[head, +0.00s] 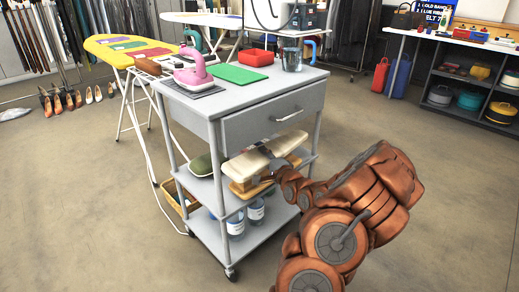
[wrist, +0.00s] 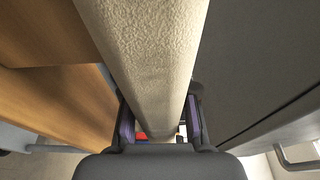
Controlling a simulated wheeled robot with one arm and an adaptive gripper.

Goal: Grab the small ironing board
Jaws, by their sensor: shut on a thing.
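The small ironing board (head: 246,166) has a cream, padded cover and is at the middle shelf level of the grey trolley, under the drawer. My gripper (head: 281,167) reaches in from the right and is shut on it. In the wrist view the board (wrist: 152,45) runs lengthwise between the two fingers of my gripper (wrist: 160,122), which press on its sides. Whether the board still rests on something below it is not clear.
The trolley (head: 262,105) has a drawer front (head: 270,118) close above the board. Wooden pieces (head: 250,188) lie beneath it, and a green cushion (head: 203,164) lies to its left. Cans (head: 236,226) stand on the bottom shelf. The floor (head: 450,200) at right is clear.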

